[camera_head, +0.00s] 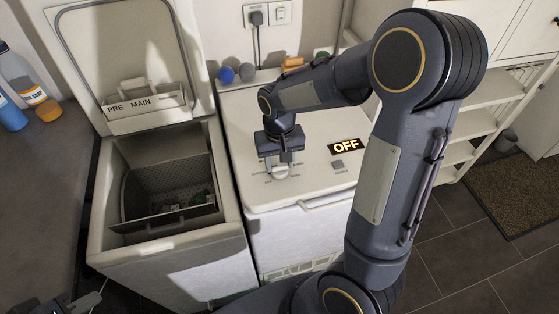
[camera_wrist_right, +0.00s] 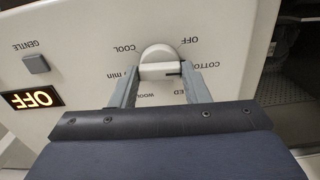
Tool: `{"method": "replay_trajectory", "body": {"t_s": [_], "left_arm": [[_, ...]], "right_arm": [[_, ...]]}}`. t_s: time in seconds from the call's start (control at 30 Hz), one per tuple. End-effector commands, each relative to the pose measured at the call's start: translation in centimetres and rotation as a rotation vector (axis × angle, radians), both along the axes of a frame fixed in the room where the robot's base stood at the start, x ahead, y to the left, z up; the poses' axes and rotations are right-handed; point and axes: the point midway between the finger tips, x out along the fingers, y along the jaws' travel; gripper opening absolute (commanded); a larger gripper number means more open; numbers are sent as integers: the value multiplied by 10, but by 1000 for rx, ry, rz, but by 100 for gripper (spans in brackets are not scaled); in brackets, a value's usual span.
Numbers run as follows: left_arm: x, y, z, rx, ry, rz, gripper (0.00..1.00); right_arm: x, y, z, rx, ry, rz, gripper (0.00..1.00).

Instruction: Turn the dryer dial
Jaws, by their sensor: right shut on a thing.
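The dryer (camera_head: 320,185) is the closed white machine on the right in the head view. Its round white dial (camera_head: 279,171) sits on the top at the front left. In the right wrist view the dial (camera_wrist_right: 158,66) has printed labels around it, among them OFF, COOL and COTTON. My right gripper (camera_head: 284,163) reaches down from above and is shut on the dial, one finger on each side of its raised bar. The dryer's display (camera_head: 345,146) reads OFF. My left gripper (camera_head: 84,303) shows only in part at the bottom left, apart from the machines.
An open toploader washer (camera_head: 105,235) with its lid up stands left of the dryer. A grey button (camera_wrist_right: 36,63) marked GENTLE is near the display. Bottles (camera_head: 30,88) stand on the left counter. Blue and grey balls (camera_head: 226,75) lie behind the dryer top. Shelves (camera_head: 490,110) stand at right.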

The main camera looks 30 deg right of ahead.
Motion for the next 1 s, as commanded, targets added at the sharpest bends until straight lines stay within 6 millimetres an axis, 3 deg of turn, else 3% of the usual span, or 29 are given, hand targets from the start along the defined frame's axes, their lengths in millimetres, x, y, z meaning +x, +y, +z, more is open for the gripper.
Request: {"method": "replay_trajectory", "body": {"t_s": [0.4, 0.97, 1.0], "left_arm": [[0, 0, 0, 0, 0, 0, 20], [0, 0, 0, 0, 0, 0, 20], [0, 0, 0, 0, 0, 0, 20]], "right_arm": [[1, 0, 0, -1, -3, -192, 19], [1, 0, 0, 0, -3, -219, 19], [1, 0, 0, 0, -3, -219, 47]]}}
